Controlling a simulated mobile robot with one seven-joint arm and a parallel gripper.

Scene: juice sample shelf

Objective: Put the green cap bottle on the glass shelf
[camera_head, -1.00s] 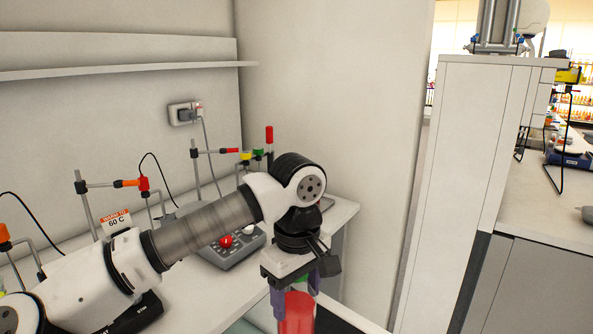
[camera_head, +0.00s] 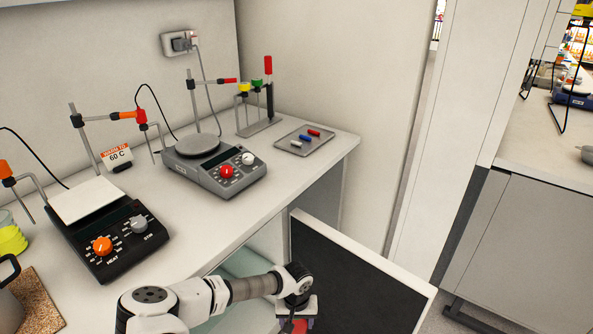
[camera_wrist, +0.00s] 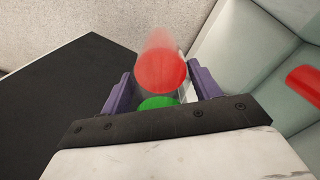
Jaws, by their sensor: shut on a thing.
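My gripper (camera_head: 298,324) is at the bottom edge of the head view, below counter height and partly cut off. In the wrist view my gripper (camera_wrist: 162,90) has its purple fingers shut on the green cap bottle. The bottle (camera_wrist: 160,70) is clear with red contents, and its green cap (camera_wrist: 158,102) is between the fingers, nearest the wrist. The glass shelf seems to be the pale green glassy surface (camera_head: 236,268) under the counter, partly hidden by my arm. Pale green surfaces (camera_wrist: 240,50) also show to the right of the bottle in the wrist view.
An open door with a dark panel (camera_head: 350,285) stands right of my gripper. A red object (camera_wrist: 305,80) lies at the right edge of the wrist view. The counter (camera_head: 300,180) above holds hotplates (camera_head: 215,165) and a small tray (camera_head: 304,148).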

